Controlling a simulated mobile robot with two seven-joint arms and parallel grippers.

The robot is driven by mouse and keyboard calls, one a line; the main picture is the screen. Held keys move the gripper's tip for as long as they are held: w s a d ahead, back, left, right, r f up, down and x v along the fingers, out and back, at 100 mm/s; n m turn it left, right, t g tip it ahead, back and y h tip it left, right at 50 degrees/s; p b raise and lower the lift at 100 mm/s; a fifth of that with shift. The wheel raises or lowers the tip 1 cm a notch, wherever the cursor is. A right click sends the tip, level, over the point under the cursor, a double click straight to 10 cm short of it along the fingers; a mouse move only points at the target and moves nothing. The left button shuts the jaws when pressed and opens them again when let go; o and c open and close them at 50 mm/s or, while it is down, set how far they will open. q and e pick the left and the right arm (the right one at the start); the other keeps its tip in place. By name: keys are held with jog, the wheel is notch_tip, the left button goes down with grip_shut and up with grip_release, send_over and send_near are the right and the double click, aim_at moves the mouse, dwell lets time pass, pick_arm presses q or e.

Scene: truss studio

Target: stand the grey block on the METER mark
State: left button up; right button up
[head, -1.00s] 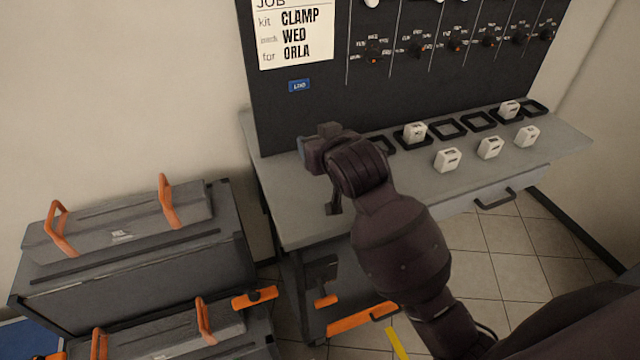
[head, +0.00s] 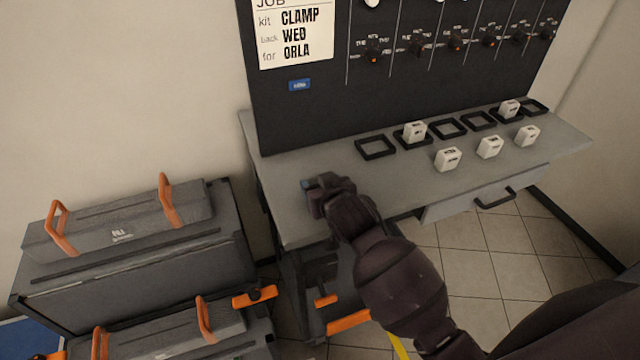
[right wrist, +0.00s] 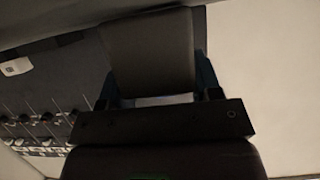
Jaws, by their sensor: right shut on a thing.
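The grey block (right wrist: 150,50) shows in the right wrist view as a dark grey piece between blue-sided fingers. My right gripper (right wrist: 155,85) is shut on it. In the head view my right gripper (head: 312,186) is over the left end of the grey bench, left of the black square frames. The block cannot be made out clearly there, and I cannot tell its height above the bench. I cannot read the word METER anywhere, so I cannot tell which spot is the METER mark. My left gripper is not in view.
Several black square frames (head: 375,147) lie in a row on the bench (head: 290,165). White blocks (head: 447,159) stand in front, and two stand in the row. A dark panel (head: 300,120) rises behind. Grey cases with orange handles (head: 165,200) are at left.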

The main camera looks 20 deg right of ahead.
jog(key=o, duration=1)
jog(key=shift+f, duration=0.1)
